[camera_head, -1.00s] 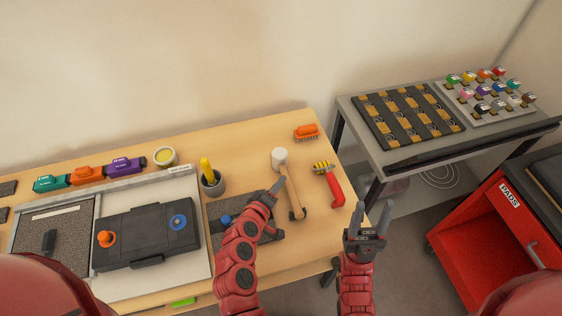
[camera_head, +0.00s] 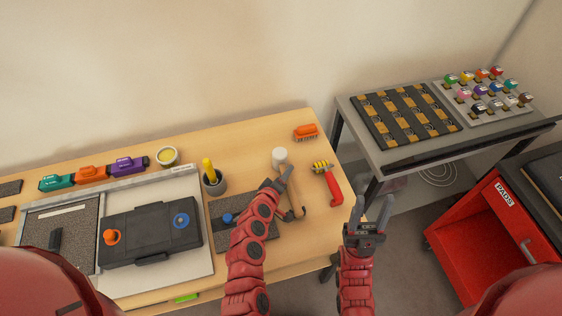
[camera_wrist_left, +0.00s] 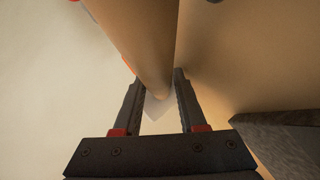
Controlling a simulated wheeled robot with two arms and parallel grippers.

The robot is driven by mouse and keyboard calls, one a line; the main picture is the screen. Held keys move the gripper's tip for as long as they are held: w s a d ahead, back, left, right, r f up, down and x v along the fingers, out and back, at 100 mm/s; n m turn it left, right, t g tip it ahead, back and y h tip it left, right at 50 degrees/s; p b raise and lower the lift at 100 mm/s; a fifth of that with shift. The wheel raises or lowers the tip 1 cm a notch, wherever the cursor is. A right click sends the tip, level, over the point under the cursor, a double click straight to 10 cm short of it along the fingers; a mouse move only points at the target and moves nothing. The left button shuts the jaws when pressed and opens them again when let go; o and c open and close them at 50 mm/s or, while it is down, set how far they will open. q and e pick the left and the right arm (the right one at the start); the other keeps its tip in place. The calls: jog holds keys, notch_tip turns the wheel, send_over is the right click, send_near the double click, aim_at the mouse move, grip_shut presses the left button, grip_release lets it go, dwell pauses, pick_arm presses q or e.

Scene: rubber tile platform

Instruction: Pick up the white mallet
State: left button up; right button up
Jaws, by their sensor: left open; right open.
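The white mallet (camera_head: 279,157) lies on the wooden bench, its pale head toward the back and its wooden handle running toward the front edge. My left gripper (camera_head: 284,175) is open at the handle, just in front of the head, and hides part of it. In the left wrist view the tan handle (camera_wrist_left: 150,45) reaches down between the two open fingers (camera_wrist_left: 160,88); I cannot tell whether they touch it. My right gripper (camera_head: 372,210) is open and empty, beyond the bench's right edge, above the floor.
A red-handled brush with yellow and black bristles (camera_head: 328,180) lies right of the mallet. An orange brush (camera_head: 306,131) lies behind it. A grey cup (camera_head: 214,184) with a yellow tool and a dark pad (camera_head: 228,212) are to the left. A grey table (camera_head: 375,151) stands at right.

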pick_arm(q)
grip_shut()
dwell(1.4)
